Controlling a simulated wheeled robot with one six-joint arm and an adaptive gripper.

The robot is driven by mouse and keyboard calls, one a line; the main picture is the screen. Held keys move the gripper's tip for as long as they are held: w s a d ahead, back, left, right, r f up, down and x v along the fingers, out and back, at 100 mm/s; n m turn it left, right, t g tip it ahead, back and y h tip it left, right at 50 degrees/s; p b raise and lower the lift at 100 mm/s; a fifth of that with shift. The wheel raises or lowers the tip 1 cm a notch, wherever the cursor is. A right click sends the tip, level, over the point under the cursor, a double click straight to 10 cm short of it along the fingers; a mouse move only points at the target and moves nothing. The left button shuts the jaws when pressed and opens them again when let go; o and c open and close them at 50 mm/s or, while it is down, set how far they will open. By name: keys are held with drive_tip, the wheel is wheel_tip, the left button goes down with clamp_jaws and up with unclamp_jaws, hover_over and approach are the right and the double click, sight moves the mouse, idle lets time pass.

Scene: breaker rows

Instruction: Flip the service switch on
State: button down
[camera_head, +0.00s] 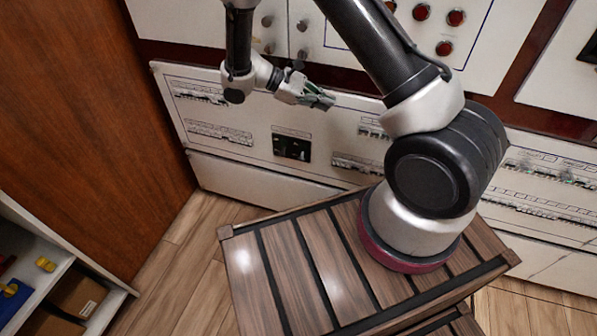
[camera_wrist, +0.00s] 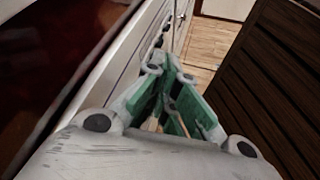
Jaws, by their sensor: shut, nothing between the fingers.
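A white breaker panel (camera_head: 255,112) with rows of small switches runs along the wall in the head view. A black switch block (camera_head: 291,147) sits in the panel's middle, below my gripper. I cannot tell which switch is the service switch, as labels are too small to read. My gripper (camera_head: 322,99) is in front of the panel's upper part, apart from the black block. Its green-padded fingers come together at the tips in the wrist view (camera_wrist: 172,62), with nothing between them. My arm hides part of the panel on the right.
Breaker rows (camera_head: 219,132) lie left of the black block, and another row (camera_head: 357,164) lies right of it. Red buttons (camera_head: 456,18) and grey knobs (camera_head: 302,26) are above. A brown wall (camera_head: 85,110) and a shelf (camera_head: 45,235) stand at left. Wooden floor (camera_head: 185,262) is clear there.

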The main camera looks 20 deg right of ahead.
drive_tip(key=w+a+f+n+t+h, duration=0.3)
drive_tip(key=f+n+t, duration=0.2)
drive_tip(key=f, duration=0.5)
drive_tip(key=w+a+f+n+t+h, duration=0.3)
drive_tip(key=w+f+n+t, duration=0.15)
drive_tip(key=f, duration=0.55)
drive_tip(key=s+a+f+n+t+y, duration=0.2)
drive_tip(key=s+f+n+t, duration=0.1)
drive_tip(key=f, duration=0.6)
drive_tip(key=s+a+f+n+t+y, duration=0.2)
drive_tip(key=f+n+t, duration=0.3)
drive_tip(key=f+t, duration=0.3)
drive_tip(key=shift+s+f+n+y, duration=0.4)
drive_tip(key=shift+s+y, duration=0.2)
drive_tip(key=shift+s, duration=0.3)
